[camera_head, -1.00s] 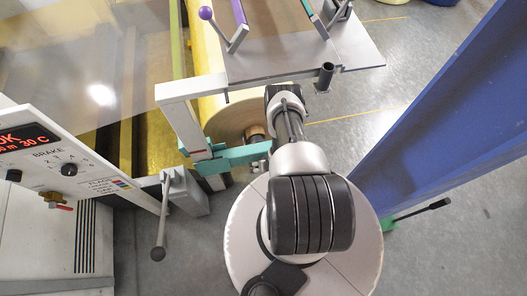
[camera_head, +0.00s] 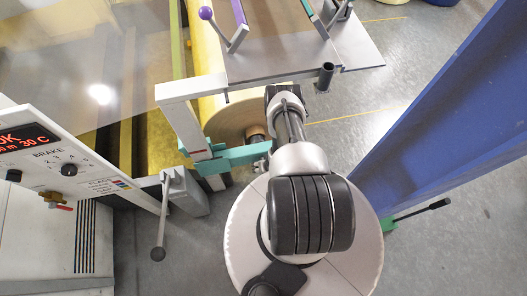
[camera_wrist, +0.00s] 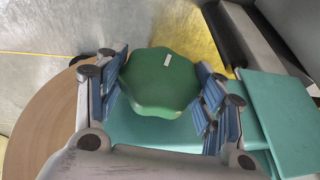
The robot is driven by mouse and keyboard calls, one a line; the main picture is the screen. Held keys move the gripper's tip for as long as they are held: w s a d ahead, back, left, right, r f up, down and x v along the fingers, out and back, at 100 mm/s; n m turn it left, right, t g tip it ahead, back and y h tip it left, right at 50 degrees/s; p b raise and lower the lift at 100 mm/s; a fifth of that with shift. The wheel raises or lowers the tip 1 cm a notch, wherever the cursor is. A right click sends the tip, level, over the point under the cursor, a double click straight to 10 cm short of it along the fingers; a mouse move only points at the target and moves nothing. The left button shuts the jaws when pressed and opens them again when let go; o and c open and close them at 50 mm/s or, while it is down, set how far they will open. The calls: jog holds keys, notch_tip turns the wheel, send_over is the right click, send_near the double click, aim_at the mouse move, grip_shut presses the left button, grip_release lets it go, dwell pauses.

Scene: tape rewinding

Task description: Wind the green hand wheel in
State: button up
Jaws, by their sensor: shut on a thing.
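The green hand wheel (camera_wrist: 160,82) shows in the wrist view, a lobed knob with a small white mark near its far edge. My gripper (camera_wrist: 163,92) is shut on the wheel, with one blue-padded finger on each side of its rim. In the head view, my arm hides the wheel and my gripper. The teal bracket (camera_head: 240,158) beside my arm also shows in the wrist view (camera_wrist: 285,120), at the right and below the wheel.
A brown roll (camera_head: 232,117) lies close beyond the teal bracket. A control panel (camera_head: 70,165) and a lever with a ball end (camera_head: 160,225) stand at the left. A blue beam (camera_head: 440,120) runs along the right. Grey floor is clear between the beam and my arm.

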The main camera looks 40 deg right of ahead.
jog(key=shift+d+m+t+y, duration=0.2)
jog(key=shift+m+t+y, duration=0.2)
jog(key=shift+t+y, duration=0.85)
jog(key=shift+y, duration=0.55)
jog(key=shift+a, duration=0.1)
jog(key=o, duration=1)
jog(key=v, duration=1.2)
